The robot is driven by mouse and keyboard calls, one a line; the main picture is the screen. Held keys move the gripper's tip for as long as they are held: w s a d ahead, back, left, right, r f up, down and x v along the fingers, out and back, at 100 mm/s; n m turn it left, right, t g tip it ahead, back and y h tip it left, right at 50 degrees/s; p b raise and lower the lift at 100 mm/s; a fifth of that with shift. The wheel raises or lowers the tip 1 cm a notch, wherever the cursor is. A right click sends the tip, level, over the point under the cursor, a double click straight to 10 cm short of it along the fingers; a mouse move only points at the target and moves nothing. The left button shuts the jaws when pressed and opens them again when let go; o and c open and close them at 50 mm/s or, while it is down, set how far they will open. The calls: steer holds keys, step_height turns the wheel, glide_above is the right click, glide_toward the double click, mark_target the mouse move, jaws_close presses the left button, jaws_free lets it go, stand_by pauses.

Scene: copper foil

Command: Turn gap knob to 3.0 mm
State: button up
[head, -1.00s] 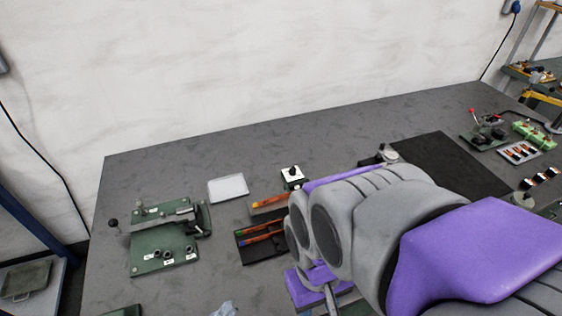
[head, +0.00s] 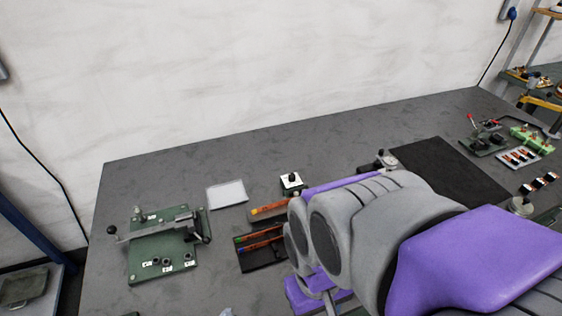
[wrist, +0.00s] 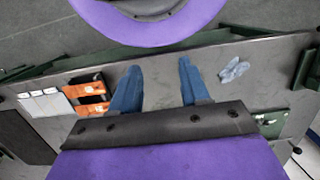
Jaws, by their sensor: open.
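I cannot tell for sure which knob is the gap knob. A small white-topped box with a black knob (head: 291,178) stands on the bench just beyond my arm in the head view. A green fixture (head: 150,245) at the left has a lever and several small dark round parts (head: 167,260) beside white labels, too small to read. My gripper (wrist: 159,66) shows in the wrist view with its two blue fingers wide apart and nothing between them. In the head view my arm hides its fingers. No knob is clear between the fingers.
A white pad (head: 227,194) and a dark tray (head: 263,258) with orange-handled tools lie between fixture and arm. A black mat (head: 450,165) and small fixtures lie to the right. A crumpled bluish piece (wrist: 234,70) lies near the fingers in the wrist view. The bench's back left is clear.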

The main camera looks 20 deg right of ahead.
steer(key=shift+o, duration=0.6)
steer(key=shift+w+d+r, duration=0.1)
steer(key=shift+w+r, duration=0.1)
steer(key=shift+w, duration=0.15)
steer(key=w+d+r+p, duration=0.1)
steer(key=w+d+r, duration=0.15)
steer(key=w, duration=0.45)
steer(key=w+d+r+p, duration=0.1)
steer(key=w+d+r, duration=0.15)
steer(key=w, duration=0.45)
steer(key=n+t+p, duration=0.2)
steer(key=n+p, duration=0.3)
steer(key=n, duration=0.4)
glide_above(292, 175)
step_height(292, 175, down, 4)
step_height(292, 175, down, 17)
steer(key=b, duration=0.3)
steer(key=shift+f, duration=0.2)
steer(key=shift+c, duration=0.5)
jaws_close()
